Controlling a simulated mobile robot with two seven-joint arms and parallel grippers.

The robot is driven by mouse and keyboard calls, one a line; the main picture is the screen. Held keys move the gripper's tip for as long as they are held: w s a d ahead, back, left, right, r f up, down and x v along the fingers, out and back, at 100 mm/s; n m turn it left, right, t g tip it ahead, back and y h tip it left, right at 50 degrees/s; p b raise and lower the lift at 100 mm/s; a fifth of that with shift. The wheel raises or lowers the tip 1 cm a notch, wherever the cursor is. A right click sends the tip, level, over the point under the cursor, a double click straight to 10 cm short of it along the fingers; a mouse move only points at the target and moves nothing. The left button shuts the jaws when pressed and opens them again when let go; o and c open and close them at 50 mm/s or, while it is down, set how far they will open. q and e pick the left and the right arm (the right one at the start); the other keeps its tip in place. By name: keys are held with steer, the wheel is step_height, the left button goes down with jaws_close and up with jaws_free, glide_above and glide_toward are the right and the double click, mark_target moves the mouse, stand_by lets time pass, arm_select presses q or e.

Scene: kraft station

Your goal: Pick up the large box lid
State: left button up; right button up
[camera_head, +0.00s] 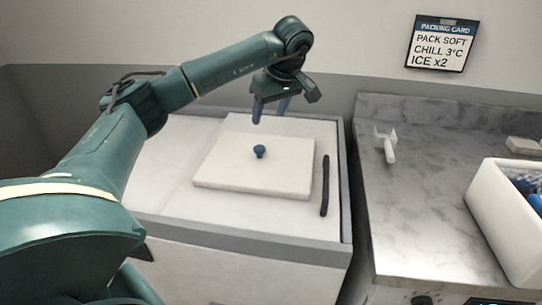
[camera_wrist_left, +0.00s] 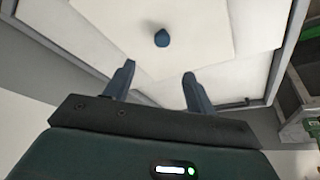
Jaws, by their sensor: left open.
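A flat white lid (camera_head: 225,165) with a small blue knob (camera_head: 259,151) lies on top of a large white box (camera_head: 160,170). My left gripper (camera_head: 269,112) hangs over the back part of the box, above and behind the knob. Its blue fingers are apart and nothing is between them. In the left wrist view the lid (camera_wrist_left: 195,35) and its knob (camera_wrist_left: 162,38) show beyond the fingertips (camera_wrist_left: 159,72), with a gap to the knob. My right gripper is not in view.
A dark bar handle (camera_head: 325,185) lies along the right of the box top. On the marble counter (camera_head: 410,190) are a pale clamp-like tool (camera_head: 386,145) and a white bin (camera_head: 490,220) with blue items. A packing card (camera_head: 441,43) hangs on the wall.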

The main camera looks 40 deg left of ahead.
mark_target(260, 148)
arm_select(q)
steer(key=x, duration=0.8)
steer(key=p+x, duration=0.1)
steer(key=x, duration=0.4)
steer(key=shift+s+d+f, duration=0.1)
steer(key=shift+s+d, duration=0.05)
steer(key=shift+d, duration=0.25)
steer(key=shift+c, duration=0.4)
jaws_close()
